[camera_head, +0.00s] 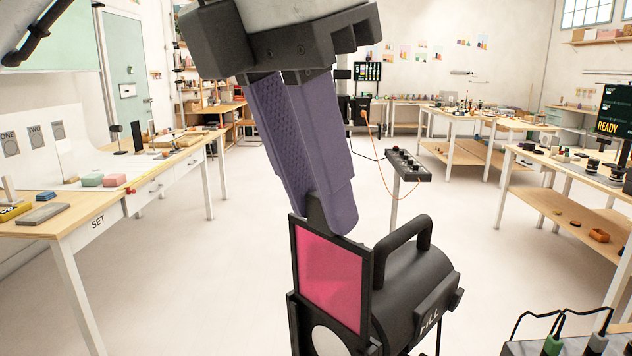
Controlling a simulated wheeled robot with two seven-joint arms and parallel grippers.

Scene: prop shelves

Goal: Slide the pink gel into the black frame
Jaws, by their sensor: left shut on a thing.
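The pink gel (329,277) is a flat pink panel with a black border and a black tab on top, in the lower middle of the head view. My left gripper (320,213) comes down from above and is shut on the tab. The gel stands nearly upright in front of the black lamp marked FILL (418,285). The black frame (293,325) on the lamp's front shows below the gel, around a pale round lens. The gel's lower part overlaps the top of this frame; I cannot tell how deep it sits. My right gripper is out of view.
The lamp's handle (405,240) arches up just right of the gel. A wooden table marked SET (70,215) stands at the left. A black control box on a stand (408,165) is behind the lamp. Plugs and cables are at the lower right. The floor between is clear.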

